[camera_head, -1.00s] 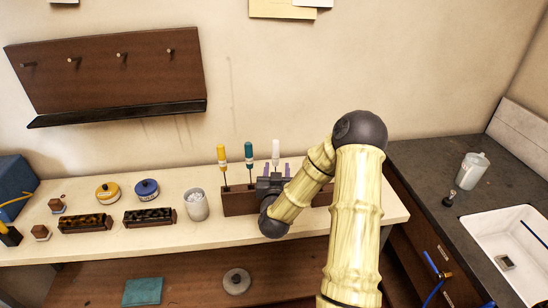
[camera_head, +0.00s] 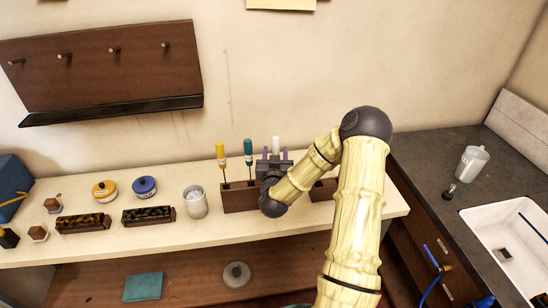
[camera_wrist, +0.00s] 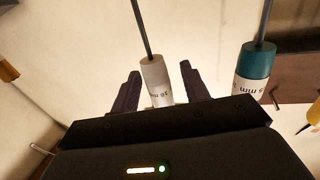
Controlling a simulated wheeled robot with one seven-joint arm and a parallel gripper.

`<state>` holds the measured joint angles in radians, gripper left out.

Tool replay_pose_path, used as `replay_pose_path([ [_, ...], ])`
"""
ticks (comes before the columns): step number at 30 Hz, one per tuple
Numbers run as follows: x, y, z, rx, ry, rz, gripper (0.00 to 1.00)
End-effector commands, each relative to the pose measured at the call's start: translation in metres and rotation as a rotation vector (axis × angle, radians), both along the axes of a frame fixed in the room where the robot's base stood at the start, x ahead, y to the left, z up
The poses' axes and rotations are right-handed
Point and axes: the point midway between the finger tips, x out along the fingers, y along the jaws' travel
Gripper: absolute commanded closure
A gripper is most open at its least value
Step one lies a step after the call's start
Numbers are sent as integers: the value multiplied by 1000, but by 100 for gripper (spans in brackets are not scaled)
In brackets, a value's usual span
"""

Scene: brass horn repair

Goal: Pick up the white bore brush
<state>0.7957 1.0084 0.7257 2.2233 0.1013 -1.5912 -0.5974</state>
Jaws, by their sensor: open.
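The white bore brush (camera_head: 276,144) stands upright in the dark wooden rack (camera_head: 238,198) on the bench, to the right of a teal-handled and a yellow-handled one. My gripper (camera_head: 274,156) is at the white handle, its two purple-tipped fingers on either side. In the wrist view the white handle (camera_wrist: 157,80) lies between the open fingers (camera_wrist: 160,92), with visible gaps on both sides.
The teal-handled brush (camera_head: 248,152) stands close to the left of my gripper, and the yellow-handled brush (camera_head: 221,155) beyond it. A white cup (camera_head: 195,203) stands left of the rack. The wall is close behind.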

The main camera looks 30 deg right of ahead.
Motion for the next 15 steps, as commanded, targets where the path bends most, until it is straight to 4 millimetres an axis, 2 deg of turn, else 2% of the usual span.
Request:
replay_pose_path([
  [12, 0, -1, 0, 0, -1, -2, 54],
  [15, 0, -1, 0, 0, -1, -2, 72],
])
